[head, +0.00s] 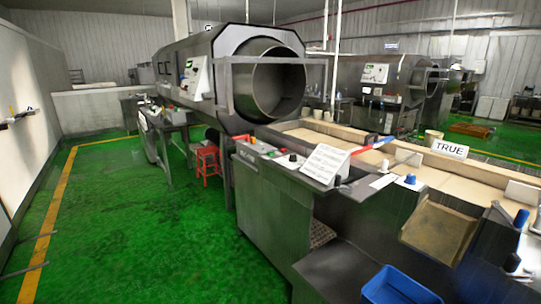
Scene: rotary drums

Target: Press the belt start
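The belt (440,180) is a long tan conveyor in a steel frame, running from below the large drum toward the lower right. A control panel (268,153) sits on the near-left end of its frame, with a small red button, a dark knob (292,157) and other small controls. Their labels are too small to read, so I cannot tell which one is the belt start. A white text sheet (325,163) stands right of the panel. A blue-topped knob (410,179) sits further right on the frame. I see neither of my grippers.
A large steel rotary drum (275,85) stands behind the panel. A red stool (207,163) is beside its stand. A blue bin (398,287) is at the bottom. The green floor (130,240) left of the machine is clear up to the white wall (22,130).

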